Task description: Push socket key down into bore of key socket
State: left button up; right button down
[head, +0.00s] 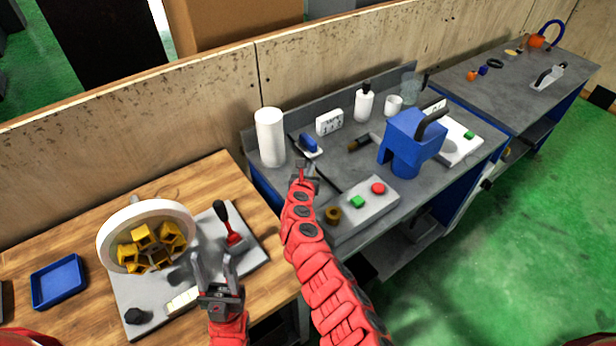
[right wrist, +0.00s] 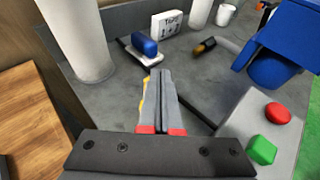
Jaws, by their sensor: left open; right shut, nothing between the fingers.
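I cannot clearly pick out the socket key or the key socket. A brass-coloured ring (head: 333,214) sits on the left end of the grey control box (head: 375,208); whether it is the key socket I cannot tell. My right gripper (head: 303,168) is shut and empty, over the grey bench to the left of the box; its closed fingers also show in the right wrist view (right wrist: 160,85). My left gripper (head: 214,264) is open and empty, above the grey plate (head: 140,295), just in front of a red lever with a black handle (head: 233,238).
A chuck wheel (head: 188,215) with yellow jaws stands on the plate, left of my left gripper. A blue tray (head: 58,281) lies on the wooden table. A white cylinder (head: 269,137) and a blue machine (head: 408,143) stand on the grey bench around my right gripper.

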jog(key=shift+w+f, duration=0.2)
jog(key=shift+w, duration=0.45)
jog(key=shift+s+f+b, duration=0.1)
jog(key=shift+f+b, duration=0.4)
jog(key=shift+f, duration=0.15)
jog(key=shift+s, duration=0.1)
jog(key=shift+f, duration=0.15)
